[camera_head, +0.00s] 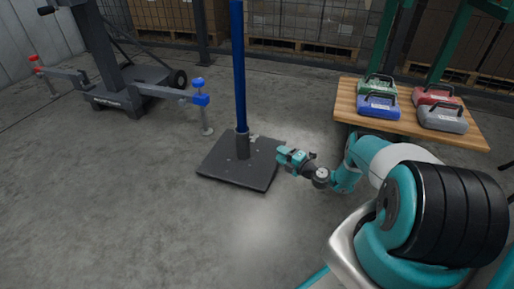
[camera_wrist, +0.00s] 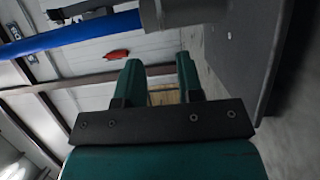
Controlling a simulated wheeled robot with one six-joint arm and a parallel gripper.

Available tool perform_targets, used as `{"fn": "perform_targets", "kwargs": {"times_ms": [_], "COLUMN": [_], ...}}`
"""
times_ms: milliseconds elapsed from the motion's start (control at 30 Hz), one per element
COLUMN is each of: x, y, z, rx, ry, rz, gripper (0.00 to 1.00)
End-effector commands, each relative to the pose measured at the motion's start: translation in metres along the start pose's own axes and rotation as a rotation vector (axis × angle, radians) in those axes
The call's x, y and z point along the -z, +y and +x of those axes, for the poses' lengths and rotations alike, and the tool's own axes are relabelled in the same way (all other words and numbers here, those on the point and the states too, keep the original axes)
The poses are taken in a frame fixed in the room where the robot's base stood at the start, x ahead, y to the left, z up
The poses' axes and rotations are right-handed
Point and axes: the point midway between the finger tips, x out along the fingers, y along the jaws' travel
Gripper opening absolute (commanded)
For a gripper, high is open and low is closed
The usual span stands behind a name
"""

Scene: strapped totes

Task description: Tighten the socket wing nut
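A blue pole (camera_head: 239,70) stands upright in a grey socket (camera_head: 243,145) on a dark square base plate (camera_head: 226,168). A small light piece (camera_head: 254,137) at the socket's right side may be the wing nut; it is too small to make out. My gripper (camera_head: 282,155) is just right of the base plate, apart from the socket. In the wrist view my gripper (camera_wrist: 160,78) has its fingers apart with nothing between them. The pole (camera_wrist: 70,36) and socket (camera_wrist: 195,12) lie beyond the fingertips there. A dark teal part at the socket's end is unclear.
A wooden table (camera_head: 345,106) at the right bears green (camera_head: 376,88), blue (camera_head: 378,107), red (camera_head: 436,97) and grey (camera_head: 442,119) cases. A dark wheeled stand (camera_head: 128,88) with red and blue-topped legs is at the left. Floor in front of the plate is clear.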

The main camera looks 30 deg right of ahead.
Motion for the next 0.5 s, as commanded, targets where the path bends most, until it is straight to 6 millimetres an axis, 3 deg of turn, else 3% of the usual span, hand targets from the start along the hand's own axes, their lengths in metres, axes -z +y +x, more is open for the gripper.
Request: {"fn": "perform_targets", "kwargs": {"times_ms": [33, 500], "x": [0.001, 0.001], "y": [-0.008, -0.008], "z": [0.007, 0.042], "rx": [0.0, 0.001], "ry": [0.004, 0.003], "rz": [-0.001, 0.0], "gripper": [0.34, 0.34]}}
